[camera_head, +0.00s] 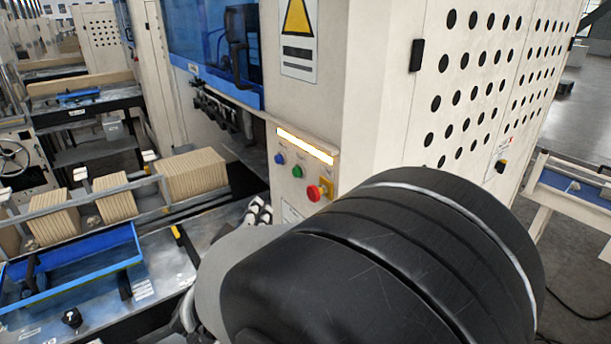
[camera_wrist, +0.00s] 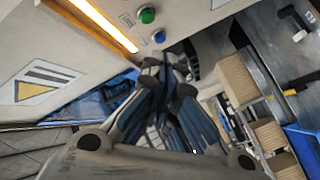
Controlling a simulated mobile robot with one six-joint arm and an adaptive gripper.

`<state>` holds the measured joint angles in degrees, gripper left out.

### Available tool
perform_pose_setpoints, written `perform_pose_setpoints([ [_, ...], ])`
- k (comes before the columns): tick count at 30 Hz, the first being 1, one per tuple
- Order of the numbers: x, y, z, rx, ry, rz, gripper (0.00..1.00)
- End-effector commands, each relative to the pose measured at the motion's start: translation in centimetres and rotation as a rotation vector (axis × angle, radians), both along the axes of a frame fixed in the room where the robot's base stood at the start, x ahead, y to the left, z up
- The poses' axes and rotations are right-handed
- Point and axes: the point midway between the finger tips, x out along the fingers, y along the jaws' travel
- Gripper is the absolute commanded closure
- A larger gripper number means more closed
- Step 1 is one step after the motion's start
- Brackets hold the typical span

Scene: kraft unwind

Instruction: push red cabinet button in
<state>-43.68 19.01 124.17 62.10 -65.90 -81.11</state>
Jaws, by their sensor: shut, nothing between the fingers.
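The red button (camera_head: 314,193) sticks out from a yellow base (camera_head: 326,187) on the cream cabinet (camera_head: 345,130), at the lower right of its small panel. A green button (camera_head: 297,171) and a blue button (camera_head: 280,158) sit up and left of it. In the wrist view the green (camera_wrist: 147,15) and blue (camera_wrist: 158,37) buttons show near the fingertips; the red one is out of that view. My gripper (camera_head: 258,211) is shut and empty, left of and below the red button in the head view, apart from it. It also fills the middle of the wrist view (camera_wrist: 166,66).
A lit strip (camera_head: 304,145) runs above the buttons. My dark arm covers the lower right of the head view. Left are a blue tray (camera_head: 75,265) on a metal bench and stacked brown cardboard (camera_head: 192,174). A warning sign (camera_head: 298,40) is above.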

Motion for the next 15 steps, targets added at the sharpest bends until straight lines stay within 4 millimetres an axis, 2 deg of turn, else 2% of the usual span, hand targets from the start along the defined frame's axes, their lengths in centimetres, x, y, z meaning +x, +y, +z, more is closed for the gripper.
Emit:
perform_pose_setpoints([
  [5,0.7,-1.1,-0.1,0.001,-0.002,-0.003,1.0],
  [15,3.3,-5.1,-0.1,0.003,-0.001,-0.002,1.0],
])
